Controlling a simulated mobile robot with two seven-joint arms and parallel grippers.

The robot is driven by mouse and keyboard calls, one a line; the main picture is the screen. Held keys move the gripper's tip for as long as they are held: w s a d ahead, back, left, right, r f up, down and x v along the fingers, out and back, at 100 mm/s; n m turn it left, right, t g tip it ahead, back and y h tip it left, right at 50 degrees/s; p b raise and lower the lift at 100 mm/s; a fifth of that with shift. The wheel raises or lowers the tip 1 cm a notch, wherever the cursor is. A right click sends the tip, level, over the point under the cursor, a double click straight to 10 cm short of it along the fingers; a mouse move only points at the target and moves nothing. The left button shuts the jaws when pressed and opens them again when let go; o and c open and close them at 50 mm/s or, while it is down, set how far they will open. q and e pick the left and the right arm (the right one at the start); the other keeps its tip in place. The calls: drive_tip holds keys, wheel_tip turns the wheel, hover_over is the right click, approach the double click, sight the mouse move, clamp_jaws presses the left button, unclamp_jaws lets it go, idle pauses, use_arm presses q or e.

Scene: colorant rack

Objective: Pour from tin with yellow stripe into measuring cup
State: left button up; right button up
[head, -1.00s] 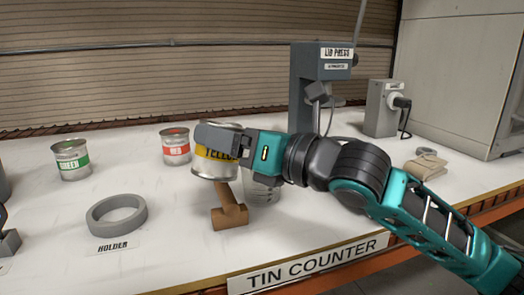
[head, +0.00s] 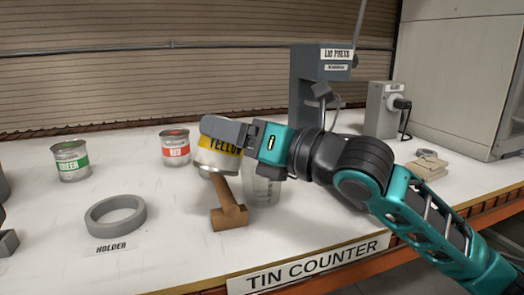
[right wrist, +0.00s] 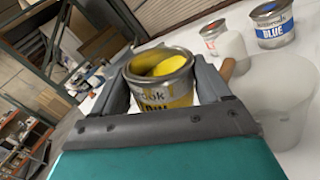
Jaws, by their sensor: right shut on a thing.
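The tin with the yellow stripe (head: 217,160) is in my right gripper (head: 228,133), held above the counter and slightly tilted. In the right wrist view the open tin (right wrist: 160,82) shows yellow paint inside and sits between the fingers of my right gripper (right wrist: 163,92). The translucent measuring cup (head: 262,188) stands on the counter just right of and below the tin, partly hidden behind my gripper and wrist. The cup also shows at the right of the right wrist view (right wrist: 288,112). My left gripper is not in view.
A brown mallet (head: 229,216) is in front of the cup, close below the tin. A green tin (head: 71,160), a red tin (head: 175,148) and a grey holder ring (head: 92,222) stand left. The lid press (head: 308,95) is behind. A blue tin (right wrist: 272,24) shows in the wrist view.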

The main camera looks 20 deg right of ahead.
drive_tip(key=shift+w+d+r+m+b, duration=0.3)
drive_tip(key=shift+d+m, duration=0.15)
drive_tip(key=shift+m, duration=0.25)
idle(0.3)
drive_tip(key=shift+w+d+r+m+t, duration=0.1)
drive_tip(key=shift+w+d+m+t, duration=0.2)
drive_tip(key=shift+d+m, duration=0.25)
idle(0.4)
drive_tip(key=shift+r+m, duration=0.15)
drive_tip(key=shift+m, duration=0.4)
drive_tip(key=shift+w+d+r+m, duration=0.1)
drive_tip(key=shift+w+d+m, duration=0.05)
drive_tip(key=shift+m, duration=0.35)
idle(0.8)
drive_tip(key=shift+r+m, duration=0.15)
drive_tip(key=shift+m, duration=0.15)
idle(0.3)
drive_tip(key=shift+r+m+t+p, duration=0.1)
drive_tip(key=shift+m+t+p, duration=0.2)
drive_tip(key=shift+m+p, duration=0.15)
idle(0.4)
drive_tip(key=shift+d+r+m+p, duration=0.1)
drive_tip(key=shift+m+p, duration=0.25)
idle(0.7)
drive_tip(key=shift+r+m+h+p, duration=0.1)
drive_tip(key=shift+m+h+p, duration=0.2)
drive_tip(key=shift+m+p, duration=0.2)
idle(0.6)
